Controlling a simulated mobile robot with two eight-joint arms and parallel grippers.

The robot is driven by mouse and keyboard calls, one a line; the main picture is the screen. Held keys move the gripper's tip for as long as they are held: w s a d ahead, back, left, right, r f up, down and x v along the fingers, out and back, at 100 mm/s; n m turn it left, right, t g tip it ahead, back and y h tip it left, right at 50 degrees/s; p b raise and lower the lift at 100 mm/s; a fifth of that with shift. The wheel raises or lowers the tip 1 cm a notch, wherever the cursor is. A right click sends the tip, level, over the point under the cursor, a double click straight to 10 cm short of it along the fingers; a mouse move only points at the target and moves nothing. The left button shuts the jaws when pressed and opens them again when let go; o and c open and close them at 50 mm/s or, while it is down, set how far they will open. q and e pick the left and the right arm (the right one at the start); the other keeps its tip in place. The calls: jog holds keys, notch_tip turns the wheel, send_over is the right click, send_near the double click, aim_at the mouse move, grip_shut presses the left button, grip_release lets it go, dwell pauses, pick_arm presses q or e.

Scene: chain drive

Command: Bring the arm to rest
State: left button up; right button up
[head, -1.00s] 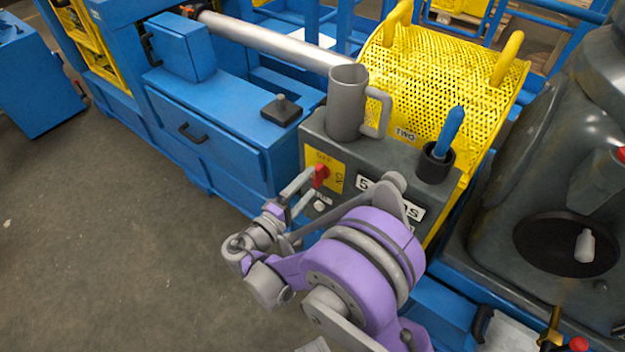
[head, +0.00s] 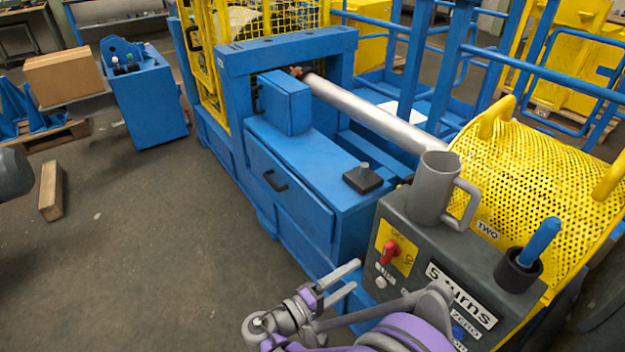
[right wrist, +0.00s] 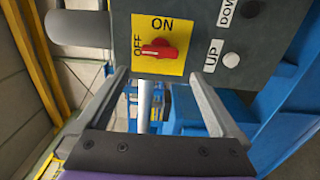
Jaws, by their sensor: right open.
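My right gripper (head: 355,276) is open and empty, left of the grey control panel (head: 440,250) in the head view. The panel has a red rotary switch (head: 389,251) on a yellow ON/OFF plate. The right wrist view shows the open fingers (right wrist: 159,73) with empty space between them. There the red switch (right wrist: 157,50) lies just beyond and between the fingertips, with its handle roughly level in the picture. The fingers look clear of the switch. Most of my right arm is cut off by the bottom edge of the head view. My left gripper is not in view.
A grey mug (head: 432,190) and a black cup (head: 518,270) with a blue-handled tool stand on the panel housing. A blue machine bench (head: 300,180) and a yellow perforated guard (head: 535,160) are close by. The floor (head: 170,260) to the left is open.

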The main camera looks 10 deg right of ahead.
jog(key=s+d+f+g+y, duration=0.3)
jog(key=s+d+f+y, duration=0.1)
jog(key=s+d+y, duration=0.35)
jog(key=s+a+m+y, duration=0.4)
jog(key=s+a+y, duration=0.3)
jog(key=s+y, duration=0.3)
pick_arm(q)
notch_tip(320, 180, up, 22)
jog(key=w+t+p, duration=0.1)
jog(key=p, duration=1.8)
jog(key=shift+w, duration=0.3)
pick_arm(e)
notch_tip(320, 180, up, 21)
jog(key=t, duration=0.1)
jog(key=shift+w+a+r+m+t+h, duration=0.15)
jog(key=shift+w+a+m+t+h, duration=0.15)
jog(key=shift+h, duration=0.15)
